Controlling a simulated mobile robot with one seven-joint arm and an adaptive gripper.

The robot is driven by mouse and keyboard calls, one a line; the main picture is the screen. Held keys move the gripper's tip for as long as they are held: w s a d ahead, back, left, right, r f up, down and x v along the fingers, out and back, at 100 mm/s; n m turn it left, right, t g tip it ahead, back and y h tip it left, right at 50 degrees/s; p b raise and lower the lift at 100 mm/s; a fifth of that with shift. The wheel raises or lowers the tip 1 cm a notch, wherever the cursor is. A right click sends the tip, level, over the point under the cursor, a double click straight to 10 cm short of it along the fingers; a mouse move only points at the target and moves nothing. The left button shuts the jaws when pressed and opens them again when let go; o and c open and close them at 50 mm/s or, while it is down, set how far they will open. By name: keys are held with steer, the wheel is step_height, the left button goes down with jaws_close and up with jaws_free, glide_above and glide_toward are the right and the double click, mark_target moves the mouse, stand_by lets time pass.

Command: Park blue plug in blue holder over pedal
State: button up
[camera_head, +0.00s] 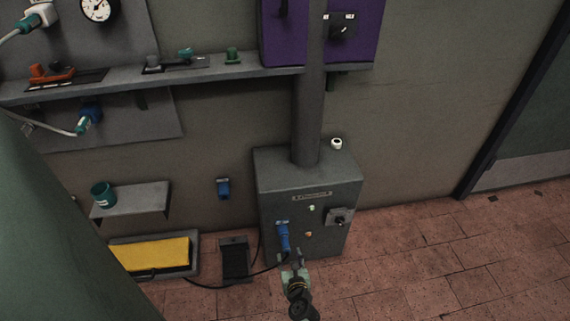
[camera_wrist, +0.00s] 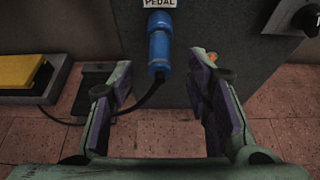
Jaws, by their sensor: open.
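The blue plug (camera_head: 284,238) sits upright in a socket on the front of the grey cabinet (camera_head: 335,229), its dark cable hanging from the lower end. In the wrist view the plug (camera_wrist: 159,50) stands under a label reading PEDAL. The blue holder (camera_head: 223,188) is on the wall left of the cabinet, above the black pedal (camera_head: 235,261), and looks empty. My gripper (camera_head: 295,258) is open just in front of and below the plug. In the wrist view its fingers (camera_wrist: 163,88) stand apart with the plug beyond them, not visibly touching it.
The cabinet has a dark rotary switch (camera_head: 339,217) and small lamps right of the plug. A small shelf (camera_head: 143,200) with a green cup (camera_head: 103,194) sticks out left of the holder.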

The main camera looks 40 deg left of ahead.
mark_target(287, 253)
steer(key=shift+b+x, duration=1.4)
steer(key=shift+x, duration=3.15)
steer(key=shift+c, duration=0.5)
jaws_close()
steer(key=shift+s+d, duration=0.1)
steer(key=shift+s+d, duration=0.9)
steer(key=shift+d, duration=0.2)
steer(key=shift+s+d, duration=0.95)
steer(key=shift+d, duration=0.15)
